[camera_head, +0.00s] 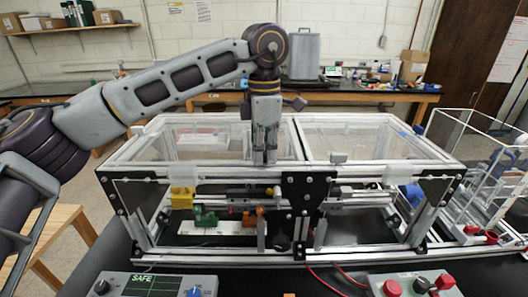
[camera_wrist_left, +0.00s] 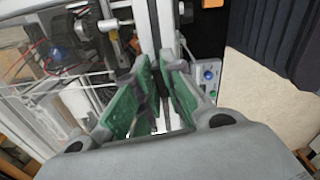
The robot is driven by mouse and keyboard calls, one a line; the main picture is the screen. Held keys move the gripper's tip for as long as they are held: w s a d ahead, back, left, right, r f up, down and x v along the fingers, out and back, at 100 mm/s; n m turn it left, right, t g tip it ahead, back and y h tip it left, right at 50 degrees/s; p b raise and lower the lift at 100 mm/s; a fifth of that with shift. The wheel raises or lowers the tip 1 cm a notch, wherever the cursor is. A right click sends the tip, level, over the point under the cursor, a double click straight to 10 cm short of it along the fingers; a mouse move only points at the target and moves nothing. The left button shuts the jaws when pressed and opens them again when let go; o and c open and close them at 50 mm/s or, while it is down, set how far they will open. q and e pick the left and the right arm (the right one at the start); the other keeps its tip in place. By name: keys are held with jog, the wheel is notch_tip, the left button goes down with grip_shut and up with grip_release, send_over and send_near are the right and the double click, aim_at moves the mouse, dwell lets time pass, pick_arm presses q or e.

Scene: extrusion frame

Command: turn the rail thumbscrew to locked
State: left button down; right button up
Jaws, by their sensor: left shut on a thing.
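My left gripper (camera_head: 265,156) points straight down at the top front rail of the extrusion frame (camera_head: 225,166), left of the centre post. In the left wrist view its green-padded fingers (camera_wrist_left: 160,72) are close together at a pale rail. It is shut on a small part there, which the fingers mostly hide; I cannot tell whether this is the thumbscrew. Below, inside the frame, a small round knob (camera_head: 277,190) sits at the end of a horizontal rail, clear of the gripper. Its locked or unlocked state cannot be read. My right gripper is not in view.
A yellow block (camera_head: 182,198), a green part (camera_head: 205,217) and an orange part (camera_head: 249,217) are inside the frame. A small grey tab (camera_head: 338,157) stands on the right top rail. Control boxes (camera_head: 412,287) and red cables are in front; clear panels stand right.

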pick_arm(q)
jog(key=shift+m, duration=0.8)
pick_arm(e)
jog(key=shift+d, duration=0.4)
pick_arm(q)
jog(key=c, duration=1.5)
grip_release()
jog(key=shift+r, duration=6)
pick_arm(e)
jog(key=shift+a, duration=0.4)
